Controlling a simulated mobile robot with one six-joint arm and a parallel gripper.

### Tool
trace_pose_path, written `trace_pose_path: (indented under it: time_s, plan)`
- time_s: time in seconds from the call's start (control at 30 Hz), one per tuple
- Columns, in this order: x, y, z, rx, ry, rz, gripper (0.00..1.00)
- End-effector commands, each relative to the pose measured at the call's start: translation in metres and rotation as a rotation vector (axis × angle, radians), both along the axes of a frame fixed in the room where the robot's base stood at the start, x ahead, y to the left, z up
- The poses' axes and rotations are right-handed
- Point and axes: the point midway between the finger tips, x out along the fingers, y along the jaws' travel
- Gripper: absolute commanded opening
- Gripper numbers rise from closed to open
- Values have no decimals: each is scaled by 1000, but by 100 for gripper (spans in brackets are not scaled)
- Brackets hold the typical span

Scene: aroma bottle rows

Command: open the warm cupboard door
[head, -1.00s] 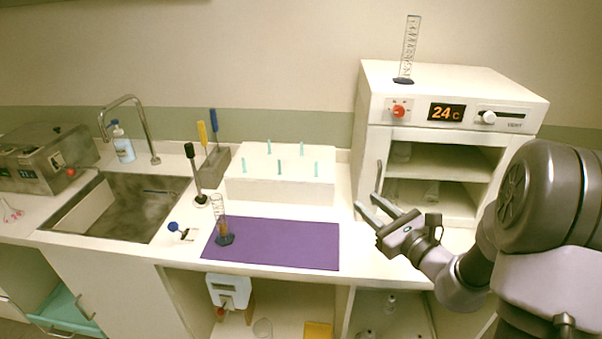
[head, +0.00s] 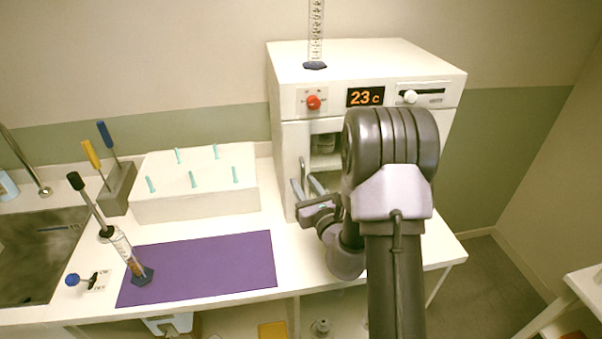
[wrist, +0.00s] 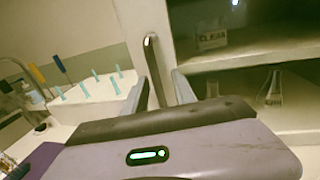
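The warm cupboard (head: 370,58) is a white box at the back of the counter with a 23 C display. Its door looks shut, with a see-through pane over the shelves. The upright metal door handle (head: 302,172) is at the door's left edge and also shows in the wrist view (wrist: 153,65). My gripper (head: 307,187) is at the handle with its fingers apart. In the wrist view my gripper (wrist: 162,85) has one finger on each side of the handle, with gaps visible. Whether a finger touches it cannot be told. My arm hides much of the door in the head view.
A glass cylinder (head: 316,35) stands on the cupboard. A white rack (head: 195,202) with teal pegs stands left of the cupboard. Another cylinder (head: 128,255) is tilted in view by the purple mat (head: 200,268). The floor right of the counter is clear.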

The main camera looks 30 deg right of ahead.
Motion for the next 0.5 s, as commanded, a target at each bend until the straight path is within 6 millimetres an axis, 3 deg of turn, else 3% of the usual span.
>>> trace_pose_path:
  time_s: [0.33, 0.5]
  plan:
    - [0, 2, 0, 0, 0, -1, 32]
    - [0, 2, 0, 0, 0, -1, 1]
